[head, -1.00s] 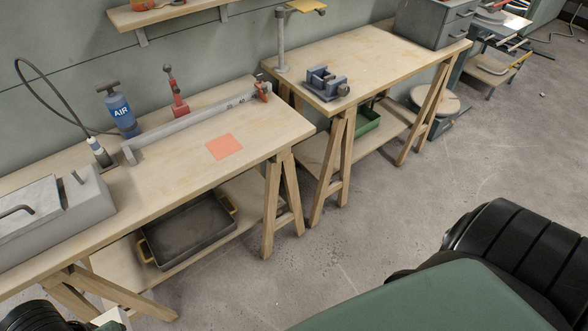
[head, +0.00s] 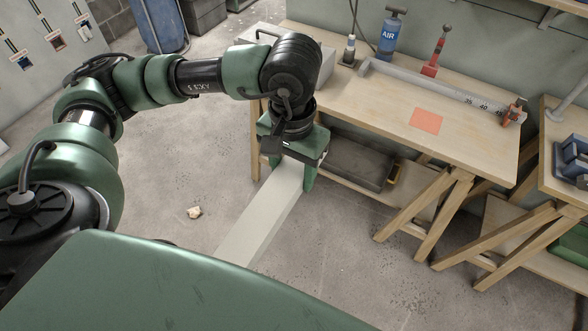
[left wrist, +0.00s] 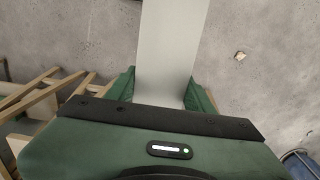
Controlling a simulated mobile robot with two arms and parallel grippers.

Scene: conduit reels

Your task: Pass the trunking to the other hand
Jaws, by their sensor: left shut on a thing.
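The trunking (head: 262,215) is a long, pale grey-white straight length. My left gripper (head: 291,175) is shut on it near its far end, in front of the workbench and above the floor. From there it slopes toward me in the head view, and its near end is hidden behind my green body panel. In the left wrist view the trunking (left wrist: 172,50) runs from between the green fingers (left wrist: 160,95) up out of the picture. My right gripper is in neither current view.
The workbench (head: 375,100) behind the gripper carries an AIR bottle (head: 390,35), an orange square (head: 426,120), a measuring rail and a red tool. A dark tray (head: 355,162) sits on its lower shelf. A small pale scrap (head: 194,212) lies on the open floor.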

